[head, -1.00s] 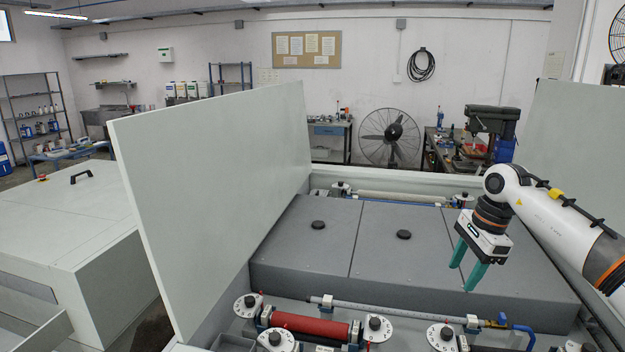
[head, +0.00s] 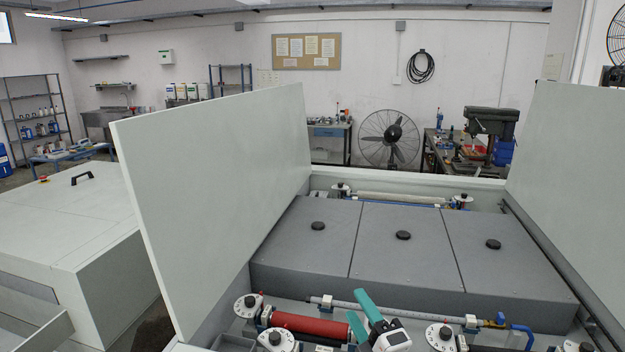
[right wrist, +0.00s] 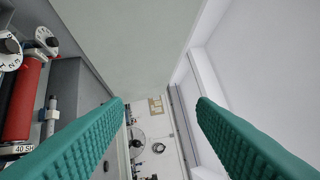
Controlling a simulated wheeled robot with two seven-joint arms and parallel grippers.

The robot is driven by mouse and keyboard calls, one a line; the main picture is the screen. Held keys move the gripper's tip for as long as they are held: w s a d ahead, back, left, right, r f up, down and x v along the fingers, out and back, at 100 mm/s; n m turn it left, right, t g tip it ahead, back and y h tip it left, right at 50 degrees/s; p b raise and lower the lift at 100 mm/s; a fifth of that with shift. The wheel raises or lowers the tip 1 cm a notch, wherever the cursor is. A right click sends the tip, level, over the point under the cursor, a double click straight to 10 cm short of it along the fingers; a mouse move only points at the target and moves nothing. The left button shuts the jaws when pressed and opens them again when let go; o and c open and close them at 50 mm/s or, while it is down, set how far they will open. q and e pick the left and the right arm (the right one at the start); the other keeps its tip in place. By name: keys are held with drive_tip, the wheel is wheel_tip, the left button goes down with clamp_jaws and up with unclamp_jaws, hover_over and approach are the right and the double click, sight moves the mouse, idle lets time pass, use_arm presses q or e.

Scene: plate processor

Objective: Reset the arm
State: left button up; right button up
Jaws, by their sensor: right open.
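My right gripper (head: 362,312) is low at the bottom edge of the head view, in front of the machine's grey covers, with its green fingers apart and pointing up and left. Nothing is between the fingers. In the right wrist view the two green fingers (right wrist: 160,105) stand wide apart, with the room's far wall between them. The rest of my right arm is out of the head view. My left gripper is not in view. The plate processor (head: 300,250) stands open, with its grey inner covers (head: 400,255) showing.
A red roller (head: 305,325) with white dials lies close left of my gripper; it also shows in the right wrist view (right wrist: 22,100). A pipe with a blue hose (head: 520,330) runs along the front. Raised panels stand at left (head: 220,190) and right (head: 575,190).

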drive_tip(key=s+d+f+m+g+h, duration=0.2)
drive_tip(key=s+d+f+m, duration=0.1)
drive_tip(key=f+m, duration=0.1)
drive_tip(key=s+d+f+m+g+h, duration=0.2)
drive_tip(key=s+d+f+m+h, duration=0.1)
drive_tip(key=s+f+m, duration=0.1)
drive_tip(key=s+d+f+m+g+h, duration=0.2)
drive_tip(key=s+d+f+m, duration=0.1)
drive_tip(key=f+m, duration=0.2)
drive_tip(key=shift+s+f, duration=0.15)
drive_tip(key=shift+f, duration=0.4)
drive_tip(key=s+d+f+m+g, duration=0.1)
drive_tip(key=s+f+m+g, duration=0.3)
drive_tip(key=s, duration=0.6)
drive_tip(key=s+d+f+m+g, duration=0.2)
drive_tip(key=s+f+g, duration=0.3)
drive_tip(key=s, duration=0.6)
wheel_tip(320, 180, down, 38)
drive_tip(key=g+b, duration=0.2)
drive_tip(key=b, duration=1)
drive_tip(key=s+d+f+b, duration=0.1)
drive_tip(key=s+f+b, duration=0.4)
drive_tip(key=s+f, duration=0.3)
drive_tip(key=s+d+f+g+b, duration=0.1)
drive_tip(key=s+f+b, duration=0.4)
drive_tip(key=f, duration=1.2)
drive_tip(key=s, duration=0.4)
drive_tip(key=shift+d+f, duration=0.15)
drive_tip(key=shift+d, duration=0.25)
